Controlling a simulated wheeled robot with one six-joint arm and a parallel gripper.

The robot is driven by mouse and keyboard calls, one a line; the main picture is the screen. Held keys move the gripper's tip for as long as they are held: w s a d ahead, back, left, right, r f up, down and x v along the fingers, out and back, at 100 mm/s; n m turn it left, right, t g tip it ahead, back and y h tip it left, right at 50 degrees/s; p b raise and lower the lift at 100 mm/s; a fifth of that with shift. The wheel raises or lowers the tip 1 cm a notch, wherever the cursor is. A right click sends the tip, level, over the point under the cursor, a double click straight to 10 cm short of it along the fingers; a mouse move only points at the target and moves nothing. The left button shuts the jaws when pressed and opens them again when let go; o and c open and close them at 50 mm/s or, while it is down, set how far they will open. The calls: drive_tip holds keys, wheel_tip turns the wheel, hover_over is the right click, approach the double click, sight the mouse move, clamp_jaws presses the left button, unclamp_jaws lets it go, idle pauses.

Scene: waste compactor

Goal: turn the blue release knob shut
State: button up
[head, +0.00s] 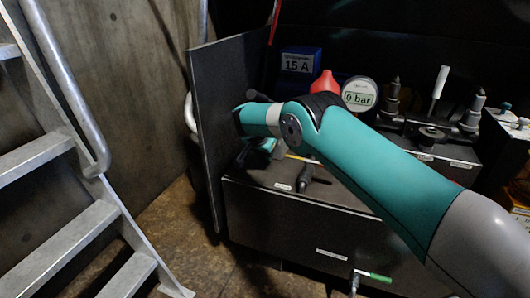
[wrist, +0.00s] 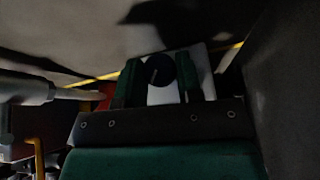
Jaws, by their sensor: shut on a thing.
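In the wrist view, the two dark green fingers of my gripper (wrist: 166,62) stand on either side of a dark round knob (wrist: 160,71). The knob has a short pale mark on its face and sits in front of a white plate (wrist: 162,96). It looks nearly black in the dim light, so its blue colour is hard to confirm. My gripper is shut on this knob.
A tall dark panel (head: 205,130) stands close by my wrist. A gauge reading 0 bar (head: 359,95), a red bulb-shaped part (head: 324,86) and a blue 15 A box (head: 300,61) are behind my arm. Metal stairs (head: 60,236) are at left; a green-handled lever (head: 376,277) is low in front.

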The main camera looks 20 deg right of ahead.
drive_tip(key=shift+s+d+f, duration=0.1)
drive_tip(key=shift+f, duration=0.05)
drive_tip(key=o, duration=0.6)
drive_tip(key=shift+o, duration=0.2)
drive_tip(key=shift+r, duration=0.2)
drive_tip(key=shift+s+r+p, duration=0.1)
drive_tip(key=shift+r+p, duration=0.15)
drive_tip(key=shift+p, duration=0.05)
drive_tip(key=s+a+p, duration=0.1)
drive_tip(key=s+a, duration=0.1)
drive_tip(key=s, duration=0.1)
drive_tip(key=s+a+p, duration=0.1)
drive_tip(key=s+a, duration=0.2)
drive_tip(key=s+a+p, duration=0.1)
drive_tip(key=s+a, duration=0.1)
drive_tip(key=s, duration=0.1)
drive_tip(key=shift+a+r, duration=0.25)
drive_tip(key=shift+a, duration=0.15)
drive_tip(key=shift+s+a+f, duration=0.1)
drive_tip(key=shift+s+a, duration=0.1)
drive_tip(key=shift+s, duration=0.05)
